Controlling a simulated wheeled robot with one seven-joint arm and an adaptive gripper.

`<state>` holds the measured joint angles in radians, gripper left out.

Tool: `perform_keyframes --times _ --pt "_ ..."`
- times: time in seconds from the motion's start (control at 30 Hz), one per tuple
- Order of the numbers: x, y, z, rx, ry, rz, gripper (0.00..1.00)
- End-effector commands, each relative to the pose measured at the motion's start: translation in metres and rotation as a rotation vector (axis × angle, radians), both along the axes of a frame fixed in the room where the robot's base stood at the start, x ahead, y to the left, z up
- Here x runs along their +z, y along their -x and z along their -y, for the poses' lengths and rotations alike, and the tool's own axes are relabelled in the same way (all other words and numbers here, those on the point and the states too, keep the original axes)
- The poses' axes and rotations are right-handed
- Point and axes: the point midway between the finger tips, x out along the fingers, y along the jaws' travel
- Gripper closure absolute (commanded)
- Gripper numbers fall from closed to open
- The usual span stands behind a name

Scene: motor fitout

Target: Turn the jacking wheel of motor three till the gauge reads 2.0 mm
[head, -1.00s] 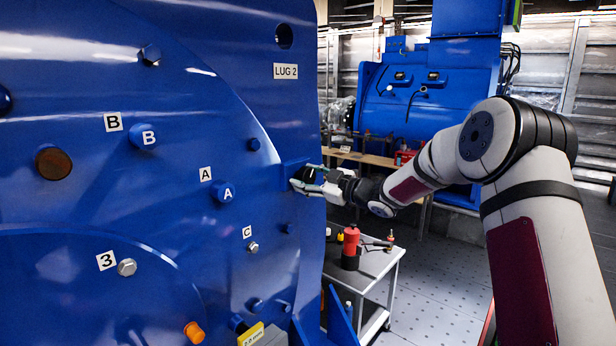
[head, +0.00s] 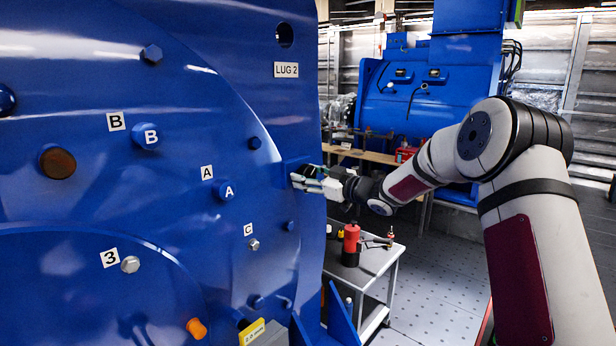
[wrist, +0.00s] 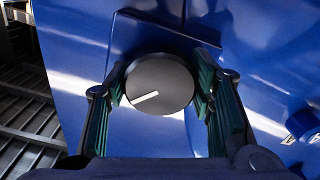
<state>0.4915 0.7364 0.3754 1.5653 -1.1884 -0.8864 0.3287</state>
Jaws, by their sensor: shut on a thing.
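The jacking wheel (wrist: 160,84) is a dark round knob with a white line on its face, seen in the wrist view. The line points to the lower left. My gripper (wrist: 160,88) has its green-padded fingers on both sides of the wheel and is shut on it. In the head view my gripper (head: 305,180) is at the right edge of the big blue motor (head: 215,120), below the LUG 2 label; the wheel is hidden there. A "3" label (head: 109,258) is on the motor face. I cannot make out a gauge dial or its reading.
A yellow tag (head: 252,331) marked in mm, hard to read, is at the motor's lower edge beside an orange plug (head: 196,328). A grey cart (head: 375,262) with a red bottle (head: 351,240) stands below my arm. Another blue motor (head: 415,105) is behind.

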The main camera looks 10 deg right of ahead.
Motion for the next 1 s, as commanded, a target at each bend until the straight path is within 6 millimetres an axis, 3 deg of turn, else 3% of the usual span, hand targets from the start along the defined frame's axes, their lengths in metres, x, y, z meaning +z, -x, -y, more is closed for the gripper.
perform_keyframes --times 0.03,0.1,0.53,1.0 --pt "0.000 0.000 -0.001 0.001 0.000 0.001 0.45" --pt "0.000 0.000 -0.001 0.001 0.000 0.001 0.31" --pt "0.000 0.006 0.006 -0.001 0.001 0.000 0.31" --pt "0.000 0.077 0.056 -0.001 0.001 0.000 0.31"
